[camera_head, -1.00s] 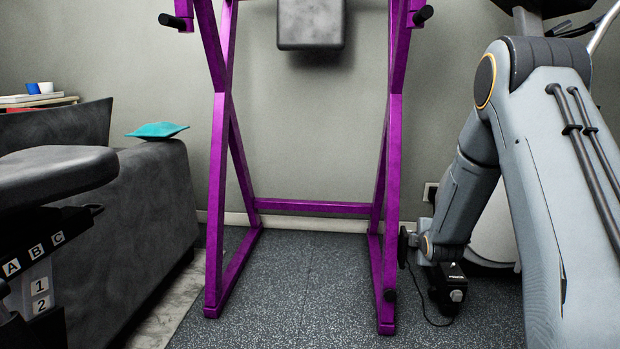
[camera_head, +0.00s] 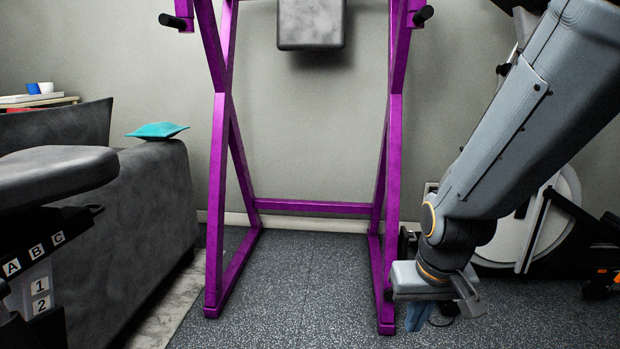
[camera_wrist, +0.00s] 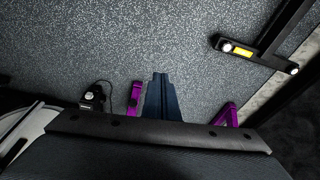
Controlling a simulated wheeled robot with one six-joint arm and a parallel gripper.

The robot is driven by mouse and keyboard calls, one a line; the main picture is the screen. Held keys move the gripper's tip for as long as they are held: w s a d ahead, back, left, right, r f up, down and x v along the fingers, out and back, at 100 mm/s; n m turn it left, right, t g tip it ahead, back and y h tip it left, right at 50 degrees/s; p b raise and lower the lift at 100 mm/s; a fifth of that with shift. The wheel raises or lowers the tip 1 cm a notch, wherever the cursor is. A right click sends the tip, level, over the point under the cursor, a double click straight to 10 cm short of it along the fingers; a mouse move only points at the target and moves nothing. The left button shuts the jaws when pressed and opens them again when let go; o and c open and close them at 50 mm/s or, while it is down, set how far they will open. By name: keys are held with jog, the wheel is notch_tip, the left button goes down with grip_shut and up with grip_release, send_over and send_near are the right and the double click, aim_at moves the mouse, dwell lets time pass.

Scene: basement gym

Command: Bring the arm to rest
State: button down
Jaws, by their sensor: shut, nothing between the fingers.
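My arm comes in from the upper right in the head view, bent at the elbow, with its wrist low beside the right foot of the purple frame. My gripper (camera_head: 418,316) hangs at the end, pointing down toward the speckled floor. In the wrist view my gripper (camera_wrist: 160,84) shows as dark blue fingers closed together with nothing between them. The floor is behind the fingertips there.
The purple frame (camera_head: 310,207) stands in the middle, its right leg just left of my wrist. A grey sofa (camera_head: 160,220) with a teal cushion (camera_head: 157,131) is at left. An exercise machine (camera_head: 540,225) stands behind my arm. The floor (camera_head: 300,280) inside the frame is clear.

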jog(key=s+a+r+n+g+y, duration=0.1)
jog(key=s+a+r+n, duration=0.25)
jog(key=s+a, duration=0.6)
jog(key=s+a+r+n+g+y, duration=0.1)
jog(key=s+a+r+n+g, duration=0.15)
jog(key=s+a+r, duration=0.65)
jog(key=w+d+r+m+h+p, duration=0.1)
jog(key=d+r+m+p, duration=0.2)
jog(key=d+r+p, duration=0.6)
jog(key=w+d+r+m+h+p, duration=0.1)
jog(key=d+r+p, duration=0.8)
jog(key=p, duration=1.6)
notch_tip(320, 180, up, 4)
jog(key=shift+w+f+m+t+p, duration=0.2)
jog(key=shift+w+m+t+p, duration=0.25)
jog(key=shift+m, duration=0.55)
jog(key=shift+d, duration=0.2)
